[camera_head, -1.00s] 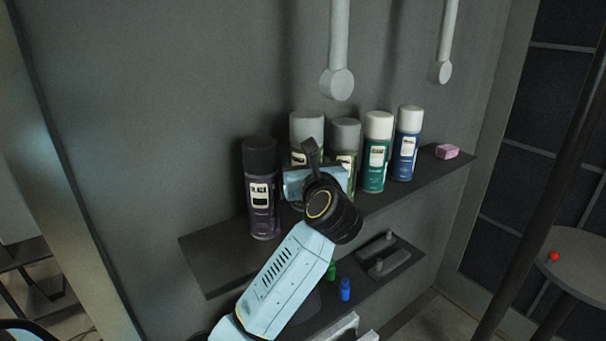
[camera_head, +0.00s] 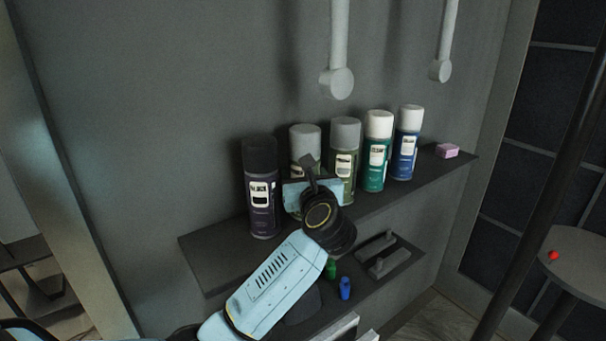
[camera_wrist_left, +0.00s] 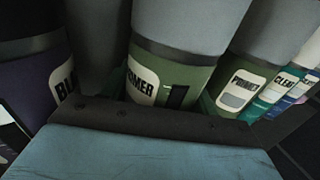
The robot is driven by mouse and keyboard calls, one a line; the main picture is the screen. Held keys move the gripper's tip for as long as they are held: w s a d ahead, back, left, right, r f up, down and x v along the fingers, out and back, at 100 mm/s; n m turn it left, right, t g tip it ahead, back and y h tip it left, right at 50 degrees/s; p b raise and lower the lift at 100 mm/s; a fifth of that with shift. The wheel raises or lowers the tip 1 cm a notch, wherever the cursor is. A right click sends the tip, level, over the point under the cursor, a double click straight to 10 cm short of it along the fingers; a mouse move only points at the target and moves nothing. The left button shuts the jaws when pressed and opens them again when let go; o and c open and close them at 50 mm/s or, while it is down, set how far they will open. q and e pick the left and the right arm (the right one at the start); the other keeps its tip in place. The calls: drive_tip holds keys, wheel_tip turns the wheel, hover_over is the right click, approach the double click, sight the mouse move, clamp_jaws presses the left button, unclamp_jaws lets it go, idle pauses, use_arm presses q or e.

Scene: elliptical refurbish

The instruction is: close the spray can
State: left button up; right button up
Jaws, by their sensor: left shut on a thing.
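A green spray can marked PRIMER with a grey cap (camera_head: 305,137) is second from the left in the row. My left gripper (camera_head: 308,178) is shut on this can and hides much of its lower part in the head view. In the left wrist view the can (camera_wrist_left: 165,85) is upright just beyond the gripper body. Its grey cap sits above a dark ring on the green body. I cannot tell whether the cap is fully seated or whether the can's base touches the shelf. My right gripper is not in view.
A black-capped can (camera_head: 261,185) stands close left. Another primer can (camera_head: 344,158), a teal can (camera_head: 377,150) and a blue can (camera_head: 407,143) stand right on the upper shelf (camera_head: 215,260). A pink block (camera_head: 447,151) lies at its right end. A lower shelf (camera_head: 395,262) holds small items.

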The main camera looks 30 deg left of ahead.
use_arm(q)
drive_tip(key=shift+f, duration=0.15)
drive_tip(key=o, duration=1.2)
drive_tip(key=shift+o, duration=0.2)
drive_tip(key=v, duration=1.2)
drive_tip(key=shift+r, duration=0.25)
